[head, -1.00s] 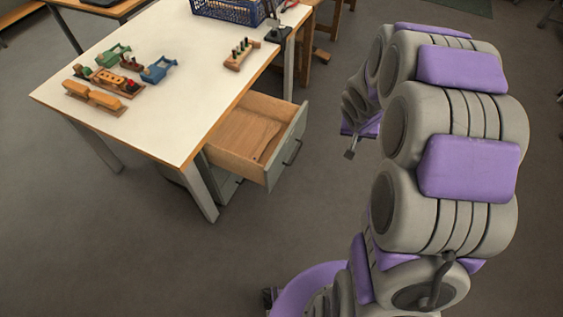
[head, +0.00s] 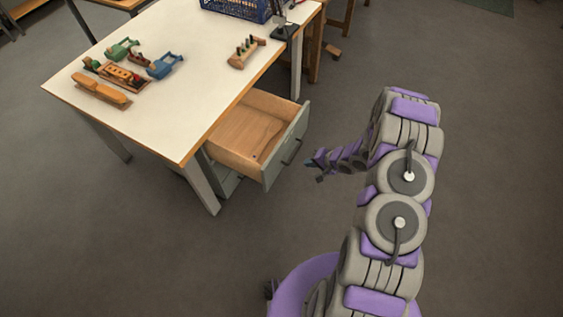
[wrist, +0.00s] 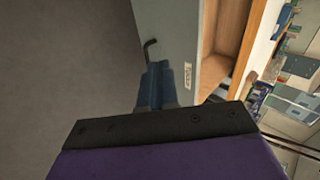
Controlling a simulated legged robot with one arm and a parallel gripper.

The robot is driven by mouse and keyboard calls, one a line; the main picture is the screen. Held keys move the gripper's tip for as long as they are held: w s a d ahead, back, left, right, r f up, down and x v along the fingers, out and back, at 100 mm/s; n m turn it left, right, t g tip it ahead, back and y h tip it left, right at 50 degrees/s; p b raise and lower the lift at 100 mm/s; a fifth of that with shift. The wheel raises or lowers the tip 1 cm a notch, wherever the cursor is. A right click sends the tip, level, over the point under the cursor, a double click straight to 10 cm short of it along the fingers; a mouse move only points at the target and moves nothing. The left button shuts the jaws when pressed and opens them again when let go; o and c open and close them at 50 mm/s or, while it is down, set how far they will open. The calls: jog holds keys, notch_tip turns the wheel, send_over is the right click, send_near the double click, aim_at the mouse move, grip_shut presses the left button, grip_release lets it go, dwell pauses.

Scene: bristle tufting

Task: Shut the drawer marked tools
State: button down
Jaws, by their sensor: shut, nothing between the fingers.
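A wooden drawer with a grey front (head: 287,147) stands pulled out from under the white-topped table. Its inside shows bare wood, and a dark handle sits on its front. In the wrist view the grey drawer front (wrist: 172,35) carries a small pale label (wrist: 188,73), too small to read, and a dark handle (wrist: 150,48). My gripper (head: 312,170) is shut and empty, to the right of the drawer front and apart from it in the head view. In the wrist view my gripper's blue fingers (wrist: 158,85) point toward the drawer front.
The white table (head: 185,110) holds wooden toys at left, a peg block (head: 246,52) and a blue basket (head: 238,8). A table leg (head: 201,188) stands left of the drawer, with another grey front below. The floor in front is clear.

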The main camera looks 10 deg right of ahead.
send_near(272, 165)
jog(key=shift+y, duration=0.4)
jog(key=b+x, duration=0.1)
jog(key=x, duration=0.2)
jog(key=b+x, duration=0.1)
jog(key=x, duration=0.1)
jog(key=shift+d+f+b, duration=0.2)
jog(key=shift+f+b, duration=0.1)
jog(key=shift+f, duration=0.35)
jog(key=shift+w+a, duration=0.25)
jog(key=shift+a, duration=0.1)
jog(key=shift+d, duration=0.4)
